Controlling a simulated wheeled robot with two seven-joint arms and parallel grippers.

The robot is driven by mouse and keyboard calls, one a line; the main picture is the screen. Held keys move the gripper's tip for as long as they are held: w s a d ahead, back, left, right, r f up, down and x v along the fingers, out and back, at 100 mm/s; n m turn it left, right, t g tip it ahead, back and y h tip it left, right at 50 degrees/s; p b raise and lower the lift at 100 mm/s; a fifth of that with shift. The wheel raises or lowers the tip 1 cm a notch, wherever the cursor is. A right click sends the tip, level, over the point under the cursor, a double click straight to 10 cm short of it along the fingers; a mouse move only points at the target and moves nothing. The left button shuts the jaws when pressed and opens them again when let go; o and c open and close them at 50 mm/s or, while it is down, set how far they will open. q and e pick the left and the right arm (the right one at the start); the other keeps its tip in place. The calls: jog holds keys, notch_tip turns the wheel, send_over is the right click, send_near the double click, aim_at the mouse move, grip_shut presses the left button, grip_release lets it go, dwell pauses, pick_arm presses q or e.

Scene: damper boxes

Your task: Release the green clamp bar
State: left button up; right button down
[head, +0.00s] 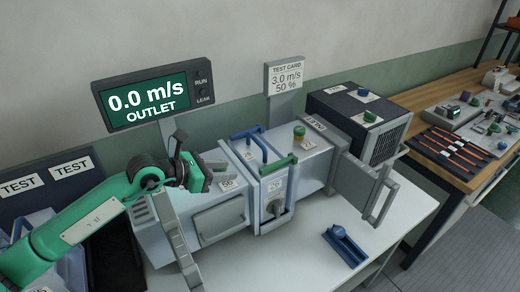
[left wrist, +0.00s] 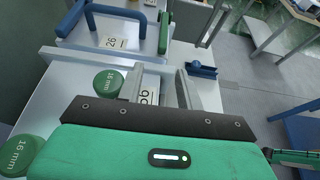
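The green clamp bar (head: 278,164) lies across the top of the grey damper box, beside the blue handle (head: 248,142). In the left wrist view the green bar (left wrist: 163,34) shows at the top, to the right of the blue handle (left wrist: 112,14). My left gripper (head: 208,180) is over the left part of the box, to the left of the bar and apart from it. In the left wrist view its fingers (left wrist: 160,90) are spread, with a white label below and nothing held between them. My right gripper is not in view.
The display (head: 148,98) reads 0.0 m/s OUTLET. The test card (head: 286,78) reads 3.0 m/s, 50 %. A loose blue tool (head: 345,245) lies on the white table at front right. A grey door (head: 362,188) with a handle stands out at the box's right end.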

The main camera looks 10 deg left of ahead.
aim_at(267, 167)
pick_arm(q)
jog(key=shift+r, duration=0.2)
jog(key=shift+d+r, duration=0.2)
jog(key=shift+d, duration=0.05)
jog(key=shift+d+p, duration=0.35)
jog(key=p+x, duration=0.4)
jog(key=x, duration=0.8)
jog(key=shift+w+a, duration=0.1)
jog(key=shift+w, duration=0.05)
jog(key=shift+w+d+f, duration=0.2)
jog(key=shift+d+f, duration=0.05)
grip_shut()
